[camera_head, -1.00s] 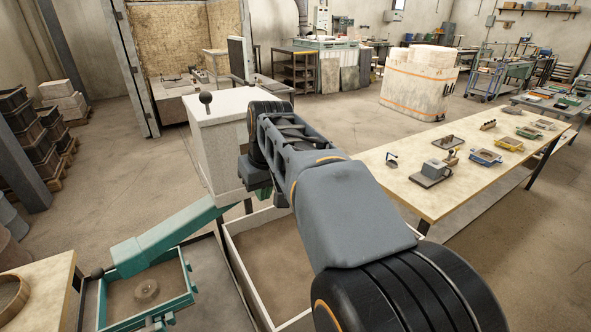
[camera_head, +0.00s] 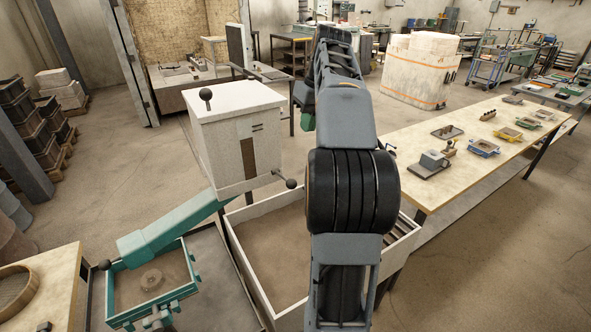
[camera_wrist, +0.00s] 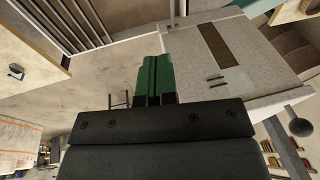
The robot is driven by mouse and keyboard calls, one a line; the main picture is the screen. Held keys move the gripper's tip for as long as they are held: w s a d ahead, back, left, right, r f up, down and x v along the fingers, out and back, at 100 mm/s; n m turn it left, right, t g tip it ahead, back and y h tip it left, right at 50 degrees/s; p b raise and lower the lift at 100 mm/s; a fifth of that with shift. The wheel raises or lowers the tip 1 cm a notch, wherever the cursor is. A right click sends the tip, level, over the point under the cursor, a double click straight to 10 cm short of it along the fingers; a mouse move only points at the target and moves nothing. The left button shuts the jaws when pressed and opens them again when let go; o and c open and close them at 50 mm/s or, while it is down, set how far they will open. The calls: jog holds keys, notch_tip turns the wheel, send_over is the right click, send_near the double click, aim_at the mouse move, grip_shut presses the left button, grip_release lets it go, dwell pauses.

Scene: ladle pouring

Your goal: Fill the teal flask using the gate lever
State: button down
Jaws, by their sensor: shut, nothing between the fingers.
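The teal flask (camera_head: 188,250) is an open square frame at the lower left, with brown material and a round grey piece inside. A teal chute (camera_head: 165,230) slopes down to it from a pale hopper (camera_head: 215,150). The gate lever (camera_head: 291,183) is a short rod with a dark ball low on the hopper's right side; a dark ball also shows at right in the wrist view (camera_wrist: 301,127). My gripper (camera_wrist: 152,60) has green fingers, shut and empty, apart from the lever. In the head view my gripper (camera_head: 303,95) is partly hidden behind my arm, right of the hopper.
A white-walled bin (camera_head: 240,262) stands below the hopper. A long wooden table (camera_head: 440,190) with small tools and frames is at right. Another wooden table (camera_head: 60,290) with a round sieve (camera_head: 14,290) is at lower left. Open floor lies behind the hopper.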

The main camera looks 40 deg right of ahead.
jog(key=s+a+x, duration=0.1)
jog(key=s+x, duration=0.1)
jog(key=x, duration=1.1)
jog(key=shift+w+a+f, duration=0.15)
jog(key=shift+w+a, duration=0.05)
jog(key=shift+a, duration=0.15)
jog(key=shift+f, duration=0.1)
